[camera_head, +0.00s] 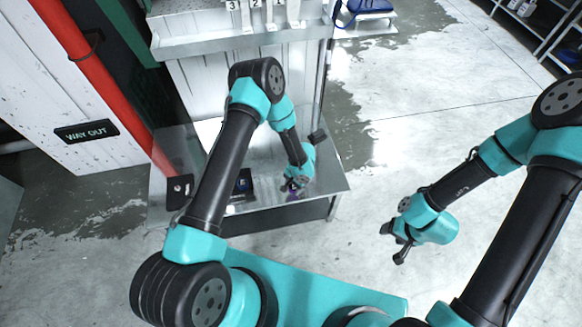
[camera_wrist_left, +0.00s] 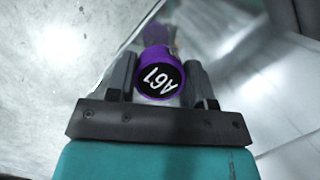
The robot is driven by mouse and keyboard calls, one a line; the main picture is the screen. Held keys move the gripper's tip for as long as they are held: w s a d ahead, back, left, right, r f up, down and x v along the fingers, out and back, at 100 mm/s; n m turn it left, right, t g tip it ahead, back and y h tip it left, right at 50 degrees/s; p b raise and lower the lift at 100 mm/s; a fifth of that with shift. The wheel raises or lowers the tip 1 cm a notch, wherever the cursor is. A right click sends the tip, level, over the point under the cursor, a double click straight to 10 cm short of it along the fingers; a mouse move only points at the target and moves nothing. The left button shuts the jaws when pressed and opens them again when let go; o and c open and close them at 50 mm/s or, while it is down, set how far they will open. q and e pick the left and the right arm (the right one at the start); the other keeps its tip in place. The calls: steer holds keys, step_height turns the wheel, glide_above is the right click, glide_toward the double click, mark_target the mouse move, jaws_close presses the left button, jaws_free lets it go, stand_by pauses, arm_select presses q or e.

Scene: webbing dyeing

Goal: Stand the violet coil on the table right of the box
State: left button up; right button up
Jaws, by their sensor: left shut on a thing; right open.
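The violet coil (camera_wrist_left: 159,62) has a dark end face with the white mark A61. It sits between the two fingers of my left gripper (camera_wrist_left: 161,82), which is shut on it. In the head view only a small violet patch of the coil (camera_head: 293,196) shows under my left gripper (camera_head: 291,186), near the front right of the table (camera_head: 325,178). I cannot tell there whether it touches the table. A dark box-like thing with blue in it (camera_head: 243,183) is left of the coil, partly hidden by my left arm. My right gripper (camera_head: 396,243) is open and empty, over the floor right of the table.
A small dark block (camera_head: 318,136) is at the table's right edge. A dark piece (camera_head: 179,190) is at its left side. A shelf with numbered white tags (camera_head: 254,16) rises behind. The table strip right of the coil looks clear.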

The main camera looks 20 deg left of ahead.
arm_select(q)
steer(key=w+a, duration=0.1)
steer(key=w, duration=0.2)
steer(key=w+a, duration=0.1)
steer(key=w, duration=0.3)
steer(key=w+a+f, duration=0.1)
steer(key=w, duration=0.2)
steer(key=shift+w, duration=0.4)
steer(key=shift+w+a, duration=0.1)
steer(key=shift+w, duration=0.15)
steer(key=shift+f, duration=1.8)
steer(key=shift+f, duration=0.1)
steer(key=o, duration=0.9)
steer(key=v, duration=1.2)
